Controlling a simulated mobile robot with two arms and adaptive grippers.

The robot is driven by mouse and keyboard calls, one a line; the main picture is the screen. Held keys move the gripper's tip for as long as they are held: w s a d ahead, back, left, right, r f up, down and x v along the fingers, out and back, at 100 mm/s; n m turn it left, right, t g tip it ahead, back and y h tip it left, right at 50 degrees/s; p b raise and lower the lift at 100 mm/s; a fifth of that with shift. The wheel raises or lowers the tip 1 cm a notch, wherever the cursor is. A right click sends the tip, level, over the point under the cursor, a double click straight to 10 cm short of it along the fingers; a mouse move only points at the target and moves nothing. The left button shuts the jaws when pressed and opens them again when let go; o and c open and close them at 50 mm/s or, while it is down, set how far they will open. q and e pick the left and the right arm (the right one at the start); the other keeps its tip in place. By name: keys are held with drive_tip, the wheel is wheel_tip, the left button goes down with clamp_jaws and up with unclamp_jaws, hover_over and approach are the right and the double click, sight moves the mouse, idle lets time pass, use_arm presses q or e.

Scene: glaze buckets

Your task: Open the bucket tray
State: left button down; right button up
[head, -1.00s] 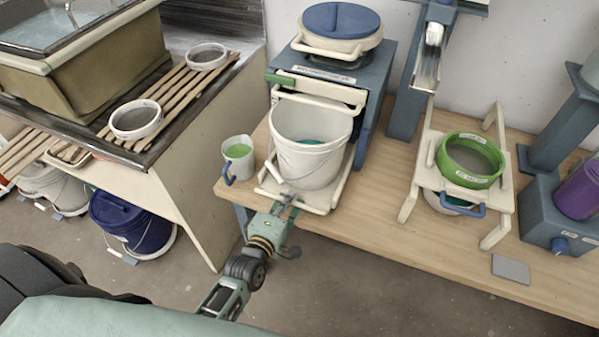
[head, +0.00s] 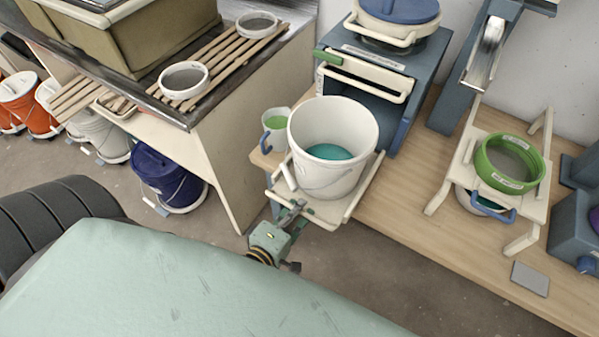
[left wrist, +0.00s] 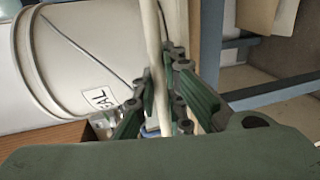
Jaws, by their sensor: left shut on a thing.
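The bucket tray (head: 355,199) is a cream sliding tray drawn out from the blue-grey machine (head: 390,80), its front end past the table's edge. A white bucket (head: 318,175) with teal glaze inside stands upright on it. My left gripper (head: 293,212) is shut on the tray's front bar. In the left wrist view, the cream bar (left wrist: 155,60) runs between the fingers of the left gripper (left wrist: 165,100), with the white bucket (left wrist: 65,65) beside it. My right gripper is not in view.
A small mug (head: 275,128) of green glaze stands left of the tray. A green sieve (head: 509,165) sits on a cream stand at right. A grey card (head: 530,279) lies near the table (head: 400,215) front. The floor in front is open.

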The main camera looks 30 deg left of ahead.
use_arm(q)
drive_tip(key=c, duration=1.8)
unclamp_jaws()
drive_tip(key=shift+s, duration=0.35)
drive_tip(key=s+r, duration=0.2)
drive_tip(key=s, duration=0.9)
drive_tip(key=shift+a+r, duration=0.15)
drive_tip(key=shift+a, duration=0.05)
